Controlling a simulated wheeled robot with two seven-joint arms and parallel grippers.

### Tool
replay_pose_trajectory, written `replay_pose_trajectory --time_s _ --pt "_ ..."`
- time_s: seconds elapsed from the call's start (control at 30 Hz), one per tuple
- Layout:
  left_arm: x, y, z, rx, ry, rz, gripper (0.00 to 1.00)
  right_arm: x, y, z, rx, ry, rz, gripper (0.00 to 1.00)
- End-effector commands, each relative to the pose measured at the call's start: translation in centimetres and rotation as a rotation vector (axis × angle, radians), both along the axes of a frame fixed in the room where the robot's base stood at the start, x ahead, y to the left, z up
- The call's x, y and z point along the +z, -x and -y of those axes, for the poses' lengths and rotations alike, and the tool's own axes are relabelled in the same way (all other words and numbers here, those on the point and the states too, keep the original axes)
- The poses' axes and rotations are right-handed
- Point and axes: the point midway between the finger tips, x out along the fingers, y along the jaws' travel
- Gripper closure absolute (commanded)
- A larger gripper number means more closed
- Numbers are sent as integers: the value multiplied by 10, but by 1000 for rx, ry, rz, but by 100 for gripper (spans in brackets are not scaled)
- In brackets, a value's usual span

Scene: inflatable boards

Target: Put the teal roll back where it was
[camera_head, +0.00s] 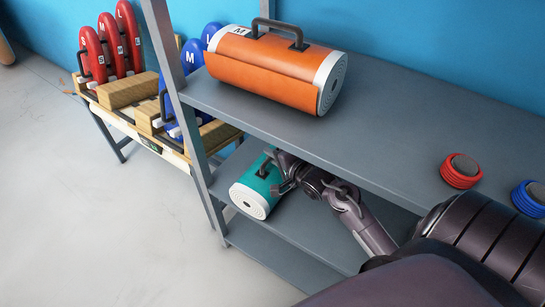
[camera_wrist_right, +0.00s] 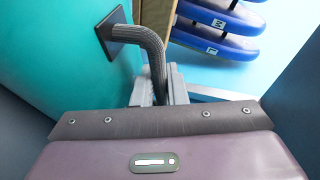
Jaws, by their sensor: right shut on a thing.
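The teal roll (camera_head: 262,181) has a white spiral end and is at the left end of the middle shelf, under the top shelf board. I cannot tell whether it rests on the shelf or is held just above it. My right gripper (camera_head: 283,177) reaches in from the right and is shut on the roll's dark handle. In the right wrist view, the teal roll (camera_wrist_right: 60,75) fills the left side and its handle (camera_wrist_right: 150,45) runs into the grey fingers (camera_wrist_right: 158,90). My left gripper is not in view.
An orange roll (camera_head: 270,72) lies on the grey top shelf (camera_head: 390,125), with a red coil (camera_head: 460,172) and a blue coil (camera_head: 530,199) farther right. A shelf post (camera_head: 185,110) stands left of the teal roll. A wooden rack (camera_head: 125,92) holds red and blue boards.

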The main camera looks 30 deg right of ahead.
Motion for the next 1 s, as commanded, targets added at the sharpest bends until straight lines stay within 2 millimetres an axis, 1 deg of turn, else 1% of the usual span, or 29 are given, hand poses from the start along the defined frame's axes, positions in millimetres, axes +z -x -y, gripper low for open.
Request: replay_pose_trajectory --time_s 0.1,0.3,0.33,0.47,0.5,0.77,0.87,1.0 --pt "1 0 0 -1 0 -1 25 3 -1 0 0 1 6 100" --pt "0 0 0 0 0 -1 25 1 -1 0 0 0 5 100" --pt "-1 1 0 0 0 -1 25 -2 0 0 0 0 0 85" --pt "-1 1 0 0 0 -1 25 -2 0 0 0 0 0 68" --pt "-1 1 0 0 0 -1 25 -2 0 0 0 0 0 66" --pt "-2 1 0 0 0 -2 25 -1 1 0 0 1 -2 66" --pt "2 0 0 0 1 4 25 2 9 0 1 0 -4 66" --pt "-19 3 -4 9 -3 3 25 11 32 2 -2 1 -6 66"
